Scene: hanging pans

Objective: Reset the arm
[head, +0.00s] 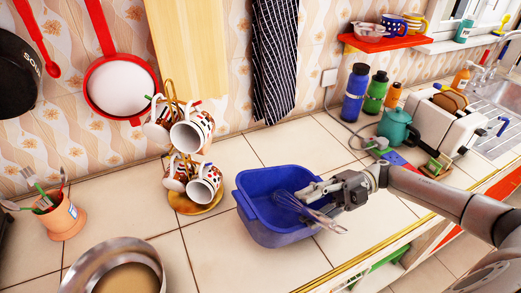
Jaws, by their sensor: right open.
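My right gripper (318,190) reaches in from the right over the right side of a blue basin (262,238) on the tiled counter. Its fingers are apart. I cannot tell whether the fingers touch the whisk. A red pan with a pale inside (122,88) and a black pan (14,75) hang on the wall at the left. My left gripper is not in view.
A mug stand with several mugs (192,135) stands left of the basin. A metal pot (115,270) is at the front left, near a utensil pot (62,220). Bottles (355,92), a teal teapot (396,127) and a toaster (440,130) stand at the back right.

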